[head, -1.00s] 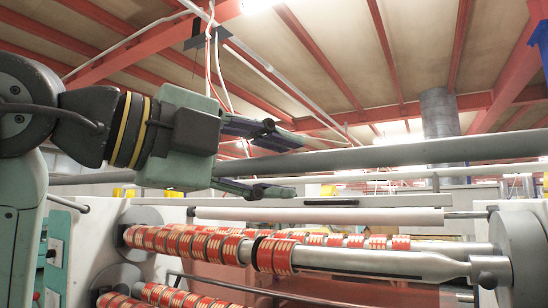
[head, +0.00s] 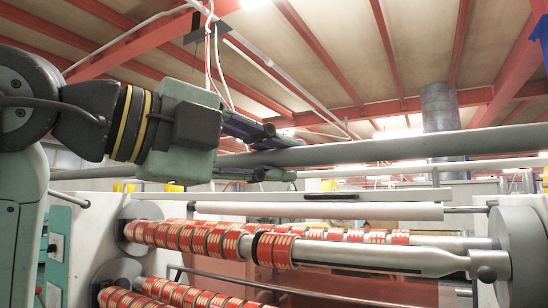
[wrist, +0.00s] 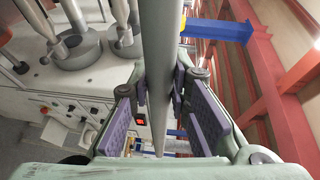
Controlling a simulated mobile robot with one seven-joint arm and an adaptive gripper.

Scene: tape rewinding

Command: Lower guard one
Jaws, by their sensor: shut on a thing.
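A long round grey bar (head: 420,148), apparently guard one, runs across the head view above the machine's rollers. My gripper (head: 282,154) comes from the left and is shut on this bar, one finger above it and one below. In the wrist view the grey bar (wrist: 160,50) passes between the purple-padded fingers of my gripper (wrist: 160,92). The bar's right end runs out of the head view, and part of its left stretch is hidden behind my gripper.
Below the bar are a white roller (head: 320,211) and a spindle with several red-and-gold tape rolls (head: 190,237). A lower spindle (head: 180,298) also carries rolls. A grey round end housing (head: 518,250) stands at the right.

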